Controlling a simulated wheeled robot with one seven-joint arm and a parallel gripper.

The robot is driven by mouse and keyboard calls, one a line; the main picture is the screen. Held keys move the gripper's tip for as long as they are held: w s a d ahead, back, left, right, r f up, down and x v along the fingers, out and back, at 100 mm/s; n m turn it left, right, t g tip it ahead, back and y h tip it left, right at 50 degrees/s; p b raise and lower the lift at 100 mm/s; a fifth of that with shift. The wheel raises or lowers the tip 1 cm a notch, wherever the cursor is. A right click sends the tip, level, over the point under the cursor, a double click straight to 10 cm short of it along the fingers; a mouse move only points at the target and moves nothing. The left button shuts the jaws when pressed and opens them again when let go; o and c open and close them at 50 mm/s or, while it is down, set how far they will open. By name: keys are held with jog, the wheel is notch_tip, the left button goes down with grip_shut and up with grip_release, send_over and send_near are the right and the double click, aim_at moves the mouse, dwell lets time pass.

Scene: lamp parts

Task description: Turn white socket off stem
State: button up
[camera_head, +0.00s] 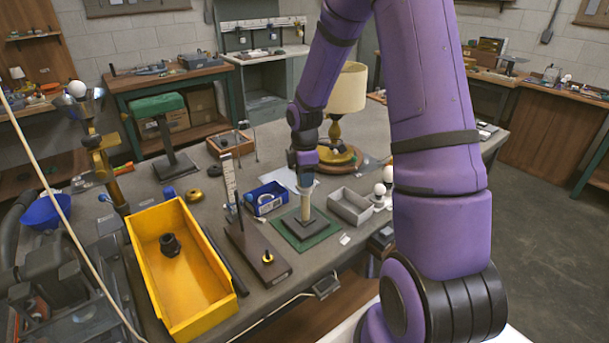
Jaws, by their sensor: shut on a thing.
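A pale upright stem (305,207) stands on a dark square base (307,226) on a green mat (296,240), near the middle of the bench. My gripper (305,181) points down over the top of the stem. It is shut on the white socket there, which it mostly hides. Only a little of the pale top shows below the gripper, so the joint between socket and stem is not clear.
A yellow bin (222,291) holds a dark ring-shaped part (169,245). A dark board with a post (276,270), a blue box (266,205) and a grey tray (350,214) stand close to the mat. A brass lamp with a cream shade (347,90) stands behind.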

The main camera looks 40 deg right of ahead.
jog(key=n, duration=0.5)
jog(key=shift+n, duration=0.7)
jog(key=n, duration=0.3)
jog(key=shift+s+d, duration=0.1)
jog(key=n, duration=0.4)
jog(key=shift+r, duration=0.1)
